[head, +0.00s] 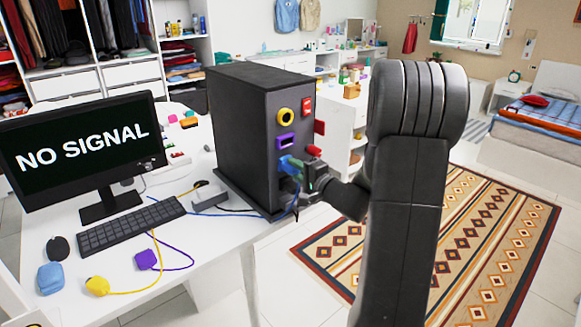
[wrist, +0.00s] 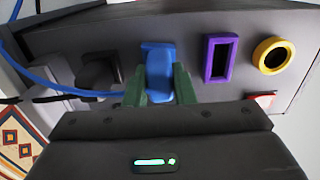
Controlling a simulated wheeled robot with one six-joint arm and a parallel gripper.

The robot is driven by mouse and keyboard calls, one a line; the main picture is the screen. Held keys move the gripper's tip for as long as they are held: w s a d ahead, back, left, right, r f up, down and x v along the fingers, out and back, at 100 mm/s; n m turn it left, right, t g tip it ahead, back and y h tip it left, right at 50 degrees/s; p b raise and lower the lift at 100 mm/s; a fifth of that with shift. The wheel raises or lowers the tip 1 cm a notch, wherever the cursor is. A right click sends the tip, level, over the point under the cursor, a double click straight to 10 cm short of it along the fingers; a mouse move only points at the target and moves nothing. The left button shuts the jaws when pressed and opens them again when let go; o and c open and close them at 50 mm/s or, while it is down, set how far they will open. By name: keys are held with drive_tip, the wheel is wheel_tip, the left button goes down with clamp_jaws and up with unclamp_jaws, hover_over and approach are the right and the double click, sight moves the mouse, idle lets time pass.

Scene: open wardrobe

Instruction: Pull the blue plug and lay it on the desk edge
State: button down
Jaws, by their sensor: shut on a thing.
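The blue plug (head: 289,164) is at the port side of the black computer tower (head: 245,135). In the wrist view the blue plug (wrist: 159,70) stands between the green fingertips of my gripper (wrist: 159,88), which is shut on it. The plug is against or very near the tower's panel; I cannot tell how deep it sits. My gripper (head: 300,172) also shows in the head view, partly hidden by my own arm. A blue cable (wrist: 60,88) runs left in the wrist view. The white desk (head: 205,260) has a bare front edge below the tower.
A black plug (wrist: 100,72) sits beside the blue one. Purple (wrist: 219,59) and yellow (wrist: 272,55) sockets are on the other side. A purple plug (head: 146,260), a yellow plug (head: 97,286) and a keyboard (head: 130,225) lie on the desk.

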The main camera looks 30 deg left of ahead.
sight(298, 171)
drive_tip(key=shift+d+f, duration=0.1)
idle(0.3)
drive_tip(key=shift+s+d+b, duration=0.1)
drive_tip(key=shift+d+b, duration=0.1)
drive_tip(key=shift+b, duration=0.15)
drive_tip(key=shift+b+v, duration=0.85)
idle(0.4)
drive_tip(key=shift+s+d, duration=0.1)
drive_tip(key=shift+d, duration=0.05)
idle(0.4)
drive_tip(key=b+v, duration=0.2)
drive_tip(key=v, duration=0.1)
drive_tip(key=shift+s+d, duration=0.15)
drive_tip(key=shift+d, duration=0.2)
drive_tip(key=shift+a, duration=0.1)
idle(0.4)
